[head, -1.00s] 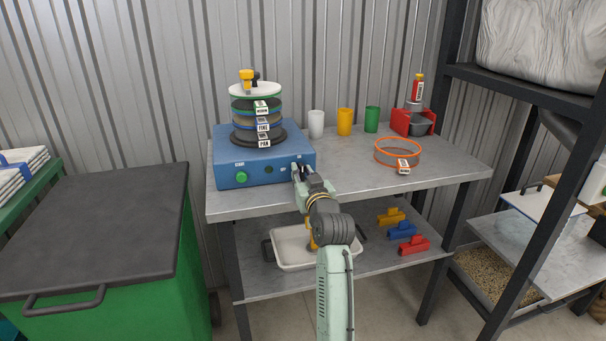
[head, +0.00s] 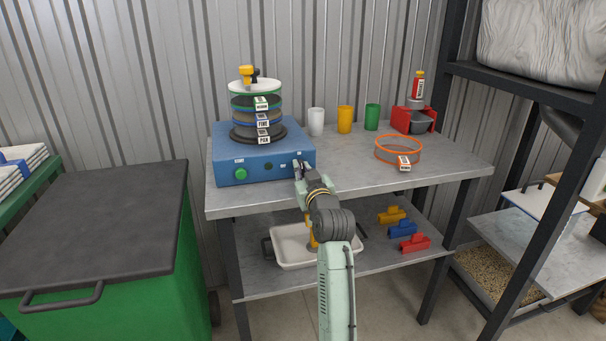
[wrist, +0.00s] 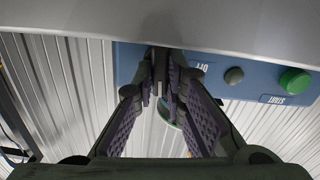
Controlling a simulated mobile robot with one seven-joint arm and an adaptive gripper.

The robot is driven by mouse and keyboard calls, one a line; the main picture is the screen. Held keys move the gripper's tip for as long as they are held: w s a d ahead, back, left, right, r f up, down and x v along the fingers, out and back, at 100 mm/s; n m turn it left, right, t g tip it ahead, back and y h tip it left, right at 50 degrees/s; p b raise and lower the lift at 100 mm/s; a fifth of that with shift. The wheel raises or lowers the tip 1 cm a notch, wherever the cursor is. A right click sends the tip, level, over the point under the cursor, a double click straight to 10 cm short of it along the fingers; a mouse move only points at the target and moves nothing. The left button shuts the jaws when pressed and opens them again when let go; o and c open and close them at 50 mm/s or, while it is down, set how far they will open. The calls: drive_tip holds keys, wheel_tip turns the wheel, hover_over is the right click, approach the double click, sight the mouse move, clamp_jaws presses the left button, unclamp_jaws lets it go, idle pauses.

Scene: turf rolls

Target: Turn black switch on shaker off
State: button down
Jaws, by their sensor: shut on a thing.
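The blue shaker (head: 225,171) stands on the left of the bench top. A stack of labelled sieves (head: 256,112) sits on it. Its front has a green START button (head: 240,174) and a dark round knob (head: 268,166). My gripper (head: 299,169) is at the right end of this front panel. In the wrist view my gripper (wrist: 162,68) has its fingertips shut on the small black switch (wrist: 160,57), mostly hidden between them, beside the OFF label (wrist: 202,68). The switch's exact position cannot be told. The START button also shows there (wrist: 295,81).
White (head: 316,122), yellow (head: 345,121) and green (head: 372,118) cups stand behind on the bench. An orange-rimmed sieve (head: 399,162) lies to the right. A white tray (head: 290,262) and coloured clips are on the lower shelf. A green bin (head: 130,310) stands left.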

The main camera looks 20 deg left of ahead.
drive_tip(key=n+b, duration=0.2)
drive_tip(key=n, duration=0.1)
drive_tip(key=n+b, duration=0.1)
drive_tip(key=shift+f+b, duration=0.25)
drive_tip(key=shift+b, duration=0.1)
drive_tip(key=n+b, duration=0.3)
drive_tip(key=n, duration=0.2)
drive_tip(key=shift+s, duration=0.1)
drive_tip(key=n+b, duration=0.2)
drive_tip(key=n, duration=0.2)
drive_tip(key=shift+a+f+b, duration=0.1)
drive_tip(key=shift+b, duration=0.3)
drive_tip(key=shift+n+b, duration=0.7)
drive_tip(key=shift+n, duration=1)
drive_tip(key=c, duration=1.6)
unclamp_jaws()
drive_tip(key=shift+c, duration=0.2)
